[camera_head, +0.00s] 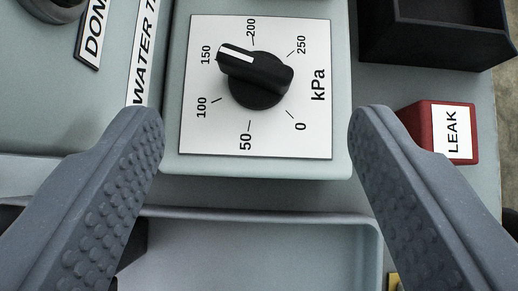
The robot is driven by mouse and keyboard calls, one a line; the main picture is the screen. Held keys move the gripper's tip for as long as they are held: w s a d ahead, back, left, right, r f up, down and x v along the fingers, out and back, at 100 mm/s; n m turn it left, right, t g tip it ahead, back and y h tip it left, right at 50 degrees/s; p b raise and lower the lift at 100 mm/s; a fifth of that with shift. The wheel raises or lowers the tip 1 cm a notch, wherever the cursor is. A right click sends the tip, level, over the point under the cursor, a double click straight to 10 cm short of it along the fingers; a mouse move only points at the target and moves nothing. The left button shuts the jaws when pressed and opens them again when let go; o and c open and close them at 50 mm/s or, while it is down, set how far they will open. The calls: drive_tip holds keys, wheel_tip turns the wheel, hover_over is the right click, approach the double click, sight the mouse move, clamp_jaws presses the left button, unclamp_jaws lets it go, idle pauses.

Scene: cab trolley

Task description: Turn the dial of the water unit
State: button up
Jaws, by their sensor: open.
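The dial (254,78) is a black knob with a raised grip bar and a white pointer mark. It sits on a white scale plate (215,125) marked in kPa from 0 to 250. The white mark points to the upper left, between 150 and 200. The plate is on a pale grey-green unit (172,150), with a label reading "WATER T..." (143,60) to its left, partly cut off. My gripper (257,128) is open and empty. Its two grey ribbed fingers are spread wide, tips left and right of the plate's lower part, apart from the dial.
A red block labelled LEAK (452,131) stands close to the right finger. A black open box (437,40) is at the upper right. A grey tray (250,222) lies below the unit.

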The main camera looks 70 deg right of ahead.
drive_tip(key=b+v, duration=0.1)
drive_tip(key=v, duration=0.6)
drive_tip(key=shift+s, duration=0.2)
drive_tip(key=shift+a, duration=0.15)
